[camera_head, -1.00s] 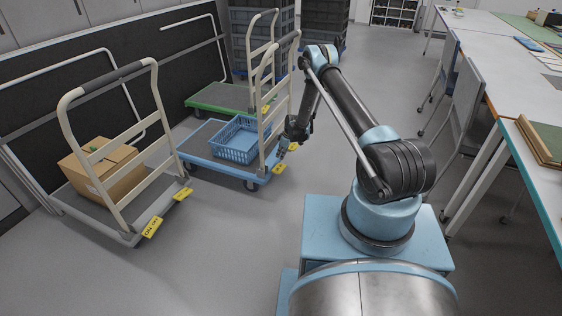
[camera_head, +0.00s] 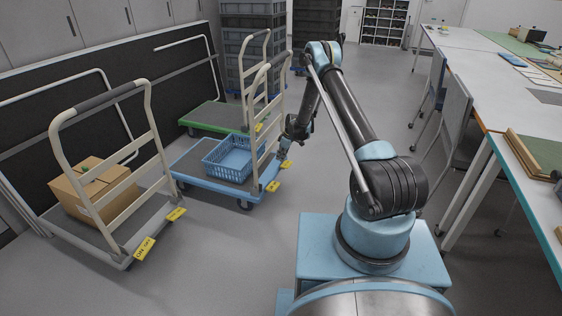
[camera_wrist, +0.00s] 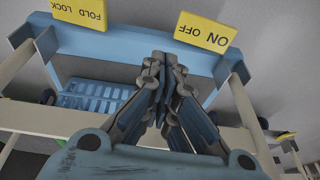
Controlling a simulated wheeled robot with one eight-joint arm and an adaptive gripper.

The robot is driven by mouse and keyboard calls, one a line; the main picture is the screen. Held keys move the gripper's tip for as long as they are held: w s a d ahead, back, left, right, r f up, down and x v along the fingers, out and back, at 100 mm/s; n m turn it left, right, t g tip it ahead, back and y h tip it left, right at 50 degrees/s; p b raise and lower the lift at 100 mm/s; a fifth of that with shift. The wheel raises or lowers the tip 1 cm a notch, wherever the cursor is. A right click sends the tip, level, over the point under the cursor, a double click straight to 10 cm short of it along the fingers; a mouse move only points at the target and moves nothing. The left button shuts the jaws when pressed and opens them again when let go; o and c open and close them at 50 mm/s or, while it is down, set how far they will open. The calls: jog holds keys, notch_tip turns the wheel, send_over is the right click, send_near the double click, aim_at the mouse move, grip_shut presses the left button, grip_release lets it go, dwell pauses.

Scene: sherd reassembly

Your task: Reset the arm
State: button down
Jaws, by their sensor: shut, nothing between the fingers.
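My arm (camera_head: 345,110) rises from my base and bends at a high elbow, with its forearm hanging down to the left. My gripper (camera_head: 282,156) hangs at its end, beside the handle end of the blue trolley (camera_head: 218,187), small and dark in the head view. In the wrist view my gripper (camera_wrist: 165,58) shows closely, its fingers drawn together, shut and empty. The blue trolley's edge (camera_wrist: 140,45) lies beyond the fingertips there, with yellow labels on it. I cannot tell whether the gripper touches the trolley.
A blue basket (camera_head: 232,160) sits on the blue trolley. A trolley with a cardboard box (camera_head: 92,190) stands at left, and a green trolley (camera_head: 212,116) behind. Grey crates (camera_head: 252,50) are stacked at the back. Tables (camera_head: 500,100) and chairs line the right. Floor between is clear.

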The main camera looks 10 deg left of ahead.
jog(key=d+r+m, duration=0.2)
jog(key=d+r, duration=0.2)
jog(key=r, duration=0.9)
jog(key=s+d+r+m, duration=0.1)
jog(key=s+d+r, duration=0.35)
jog(key=r, duration=0.45)
jog(key=s+d+r+m+t+h, duration=0.1)
jog(key=s+d+r+m, duration=0.1)
jog(key=s+d+r, duration=0.5)
jog(key=s+d+r+m, duration=0.15)
jog(key=s+r, duration=0.25)
jog(key=r, duration=0.7)
jog(key=s+d+r+m+h, duration=0.15)
jog(key=s+d+r, duration=0.3)
jog(key=s, duration=0.55)
jog(key=s+d+r+m, duration=0.25)
jog(key=s+d, duration=0.25)
jog(key=s, duration=0.5)
jog(key=s+d+f+m, duration=0.2)
jog(key=s+d+f, duration=0.1)
jog(key=s, duration=0.7)
jog(key=s+d+f+m, duration=0.2)
jog(key=s+f, duration=0.2)
jog(key=s, duration=0.6)
jog(key=shift+s+d+t+h, duration=0.4)
jog(key=shift+h, duration=0.05)
